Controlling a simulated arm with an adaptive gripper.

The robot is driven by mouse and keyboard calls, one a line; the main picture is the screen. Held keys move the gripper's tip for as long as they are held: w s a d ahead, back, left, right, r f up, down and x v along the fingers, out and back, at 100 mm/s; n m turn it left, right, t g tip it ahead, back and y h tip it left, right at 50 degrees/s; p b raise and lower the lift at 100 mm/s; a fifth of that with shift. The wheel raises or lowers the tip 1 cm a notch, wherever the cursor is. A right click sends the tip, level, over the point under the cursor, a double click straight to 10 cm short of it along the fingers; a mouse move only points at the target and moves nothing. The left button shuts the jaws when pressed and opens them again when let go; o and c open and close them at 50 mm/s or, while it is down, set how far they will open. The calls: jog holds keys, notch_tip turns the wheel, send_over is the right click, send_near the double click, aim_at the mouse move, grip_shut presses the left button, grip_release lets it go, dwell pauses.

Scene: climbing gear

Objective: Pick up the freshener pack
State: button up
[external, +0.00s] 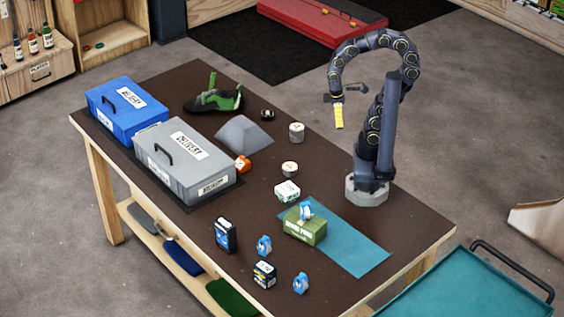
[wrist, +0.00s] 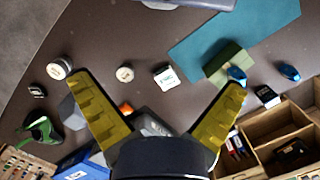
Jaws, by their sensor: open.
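I cannot read which pack is the freshener pack. The small packs on the dark table are a white-and-green box (external: 287,192), a dark blue box (external: 226,236) and a dark box with a white label (external: 264,275). My gripper (external: 338,124) is raised over the table's far right part, its yellow fingers pointing down, apart from everything. In the wrist view my gripper (wrist: 160,82) is open and empty, its fingers spread wide. The white-and-green box (wrist: 165,77) shows between the fingertips, well below them.
A green box (external: 304,232) with a blue item (external: 306,209) on top stands on a teal mat (external: 362,257). Two blue items (external: 264,245) (external: 300,283) stand near the front. White cylinders (external: 296,132), a grey wedge (external: 243,134), a green shoe (external: 220,98) and grey (external: 184,160) and blue cases (external: 126,110) take other space.

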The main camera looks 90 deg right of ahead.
jog(key=n+t+y, duration=0.3)
jog(key=n+t, duration=0.2)
jog(key=n, duration=0.5)
send_over(223, 225)
jog(key=d, duration=0.2)
jog(key=f, duration=1.5)
jog(key=shift+s+a+f, duration=0.1)
jog(key=shift+s+f, duration=0.05)
jog(key=shift+s, duration=0.2)
jog(key=shift+w+a+f+y, duration=0.2)
jog(key=shift+a+f+y, duration=0.15)
jog(key=shift+f, duration=0.35)
jog(key=x, duration=0.6)
jog(key=shift+s+f, duration=0.35)
jog(key=shift+d, duration=0.1)
jog(key=c, duration=1)
